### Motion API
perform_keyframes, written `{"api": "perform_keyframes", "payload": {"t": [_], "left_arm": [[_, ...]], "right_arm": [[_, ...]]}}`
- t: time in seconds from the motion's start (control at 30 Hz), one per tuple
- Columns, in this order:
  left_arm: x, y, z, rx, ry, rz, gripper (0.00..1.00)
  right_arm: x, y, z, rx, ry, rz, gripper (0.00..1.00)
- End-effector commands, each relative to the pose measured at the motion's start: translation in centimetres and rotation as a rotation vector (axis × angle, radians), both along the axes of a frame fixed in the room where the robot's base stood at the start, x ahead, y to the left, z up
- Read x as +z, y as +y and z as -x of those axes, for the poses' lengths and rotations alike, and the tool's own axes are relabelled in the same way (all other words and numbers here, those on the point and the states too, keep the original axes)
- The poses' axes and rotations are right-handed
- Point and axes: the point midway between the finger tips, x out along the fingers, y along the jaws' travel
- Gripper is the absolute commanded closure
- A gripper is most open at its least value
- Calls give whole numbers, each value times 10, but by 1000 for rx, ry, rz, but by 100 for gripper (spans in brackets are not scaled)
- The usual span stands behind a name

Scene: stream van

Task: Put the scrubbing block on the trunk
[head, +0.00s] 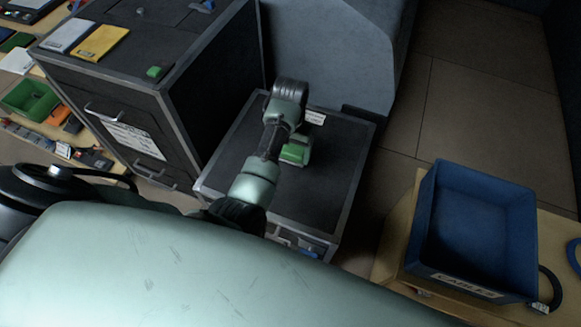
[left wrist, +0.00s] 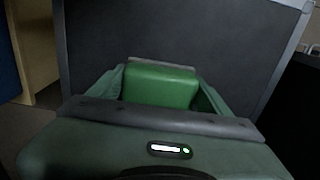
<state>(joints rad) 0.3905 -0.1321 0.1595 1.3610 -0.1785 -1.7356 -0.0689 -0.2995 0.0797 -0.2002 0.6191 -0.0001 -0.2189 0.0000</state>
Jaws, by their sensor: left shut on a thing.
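The green scrubbing block (head: 295,153) is held in my left gripper (head: 298,146), over the top of the low dark trunk (head: 335,185) with metal edges. In the left wrist view the block (left wrist: 160,86) sits between the two fingers (left wrist: 160,92), which are shut on it. The trunk's dark top (left wrist: 215,40) lies behind it. I cannot tell whether the block's underside touches the top. My right gripper is not in view.
A taller dark case (head: 200,60) stands left of the trunk, with a yellow pad (head: 99,42) and a small green piece (head: 156,71) on it. A grey seat (head: 330,50) is behind. A blue bin (head: 470,220) stands at right. The trunk's right part is clear.

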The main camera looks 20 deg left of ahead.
Motion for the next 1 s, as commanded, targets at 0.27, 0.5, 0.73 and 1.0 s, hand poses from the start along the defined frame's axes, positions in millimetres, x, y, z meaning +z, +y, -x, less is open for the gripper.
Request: {"api": "perform_keyframes", "payload": {"t": [0.27,0.5,0.73,1.0], "left_arm": [[-57,1,0,0,-1,-1,72],[-82,1,0,1,0,-1,72],[-102,1,0,0,-2,-2,72],[-103,1,0,0,-2,-2,72]], "right_arm": [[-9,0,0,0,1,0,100],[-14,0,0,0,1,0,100],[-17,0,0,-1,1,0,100],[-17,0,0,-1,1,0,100]]}}
